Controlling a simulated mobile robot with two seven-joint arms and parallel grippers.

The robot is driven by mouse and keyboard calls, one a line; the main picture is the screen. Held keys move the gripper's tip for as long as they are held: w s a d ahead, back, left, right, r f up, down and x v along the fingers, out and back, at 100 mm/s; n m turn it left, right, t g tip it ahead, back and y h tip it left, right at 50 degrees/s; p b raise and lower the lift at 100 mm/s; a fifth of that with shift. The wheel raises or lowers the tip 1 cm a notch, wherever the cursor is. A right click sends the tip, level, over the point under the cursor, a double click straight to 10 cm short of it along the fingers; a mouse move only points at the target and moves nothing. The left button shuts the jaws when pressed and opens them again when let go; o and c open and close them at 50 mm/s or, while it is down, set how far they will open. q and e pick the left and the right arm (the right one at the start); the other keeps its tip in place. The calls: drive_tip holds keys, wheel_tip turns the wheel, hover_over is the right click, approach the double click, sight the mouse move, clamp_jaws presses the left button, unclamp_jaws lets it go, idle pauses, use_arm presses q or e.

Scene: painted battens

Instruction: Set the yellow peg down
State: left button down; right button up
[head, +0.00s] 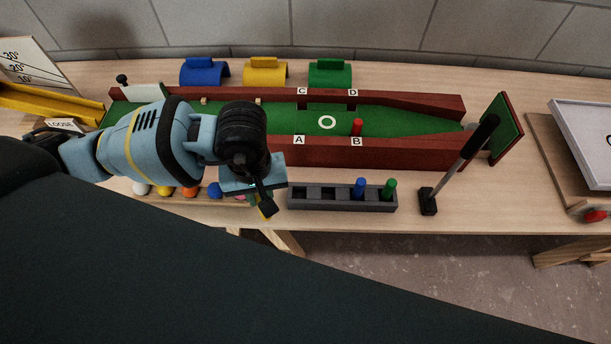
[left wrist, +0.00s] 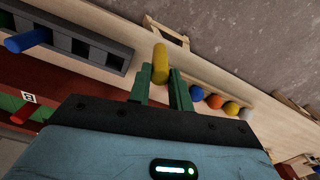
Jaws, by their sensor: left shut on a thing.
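The yellow peg (head: 268,208) shows in the head view as a small piece under my left gripper (head: 263,197), which hides most of it. In the left wrist view the yellow peg (left wrist: 160,62) sticks out between the two green fingers of my left gripper (left wrist: 163,82), which is shut on it. The peg is above the table's front part, left of the grey rack (head: 296,202). The rack's two left slots look empty; a blue peg (head: 360,188) and a green peg (head: 389,189) stand in its right part. My right gripper is not in view.
A red peg (head: 357,127) stands near label B on the green lane (head: 400,125) with red-brown battens. A mallet (head: 429,200) stands right of the rack. Coloured balls (head: 190,190) lie left of my gripper. Blue, yellow and green arches (head: 330,74) stand behind.

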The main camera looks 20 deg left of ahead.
use_arm(q)
drive_tip(key=w+d+f, duration=0.4)
drive_tip(key=w, duration=0.5)
drive_tip(key=shift+d+f+p, duration=0.25)
drive_tip(key=shift+d+p, duration=0.05)
drive_tip(key=shift+d, duration=0.1)
drive_tip(key=shift+f, duration=0.15)
drive_tip(key=c, duration=1.3)
unclamp_jaws()
wheel_tip(320, 180, up, 12)
drive_tip(key=shift+r, duration=0.15)
